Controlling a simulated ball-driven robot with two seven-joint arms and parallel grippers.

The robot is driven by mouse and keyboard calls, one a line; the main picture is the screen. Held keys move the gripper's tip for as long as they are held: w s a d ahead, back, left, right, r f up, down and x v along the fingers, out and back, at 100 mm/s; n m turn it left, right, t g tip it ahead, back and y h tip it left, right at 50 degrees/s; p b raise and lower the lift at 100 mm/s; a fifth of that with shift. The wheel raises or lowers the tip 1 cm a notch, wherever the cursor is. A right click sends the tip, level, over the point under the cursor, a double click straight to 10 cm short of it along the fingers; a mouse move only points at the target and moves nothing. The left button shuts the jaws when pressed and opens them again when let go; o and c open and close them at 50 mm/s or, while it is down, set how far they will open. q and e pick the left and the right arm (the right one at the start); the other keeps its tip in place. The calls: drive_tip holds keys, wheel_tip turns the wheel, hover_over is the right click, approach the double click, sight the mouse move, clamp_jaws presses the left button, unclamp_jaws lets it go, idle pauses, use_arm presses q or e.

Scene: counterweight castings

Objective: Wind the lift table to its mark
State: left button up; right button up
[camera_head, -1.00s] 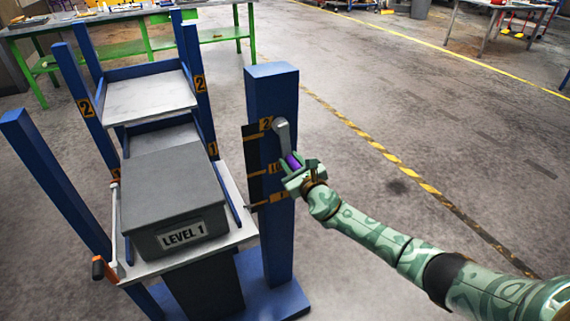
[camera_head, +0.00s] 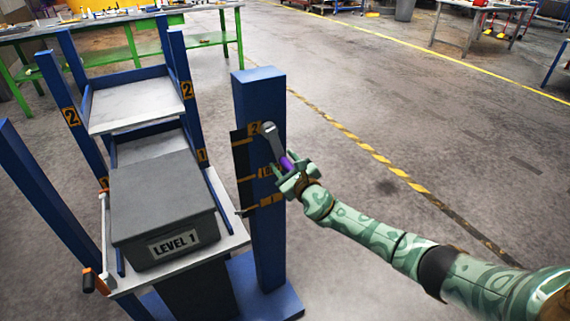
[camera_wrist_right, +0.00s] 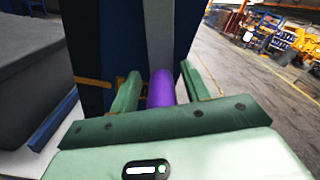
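The lift table (camera_head: 232,231) has a white top carrying a grey box (camera_head: 165,195) labelled LEVEL 1. Beside it stands a blue post (camera_head: 268,250) with a dark scale plate (camera_head: 242,165) and orange marks; a thin pointer at the table's edge sits near the lowest mark. A grey crank (camera_head: 272,143) on the post points down and right, ending in a purple handle (camera_head: 287,163). My right gripper (camera_head: 291,175) is around this handle, which also shows between its fingers in the right wrist view (camera_wrist_right: 161,88). My left gripper is out of view.
Behind the table is a blue rack with a white upper shelf (camera_head: 135,103) marked 2 and a lower shelf (camera_head: 150,144) marked 1. An orange-handled lever (camera_head: 90,281) is at the table's left.

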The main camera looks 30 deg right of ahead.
drive_tip(key=shift+f, duration=0.1)
drive_tip(key=shift+s+p, duration=0.3)
drive_tip(key=shift+s, duration=0.25)
drive_tip(key=s+p, duration=0.4)
drive_tip(key=s, duration=1.1)
drive_tip(key=shift+d, duration=0.3)
drive_tip(key=shift+s, duration=0.1)
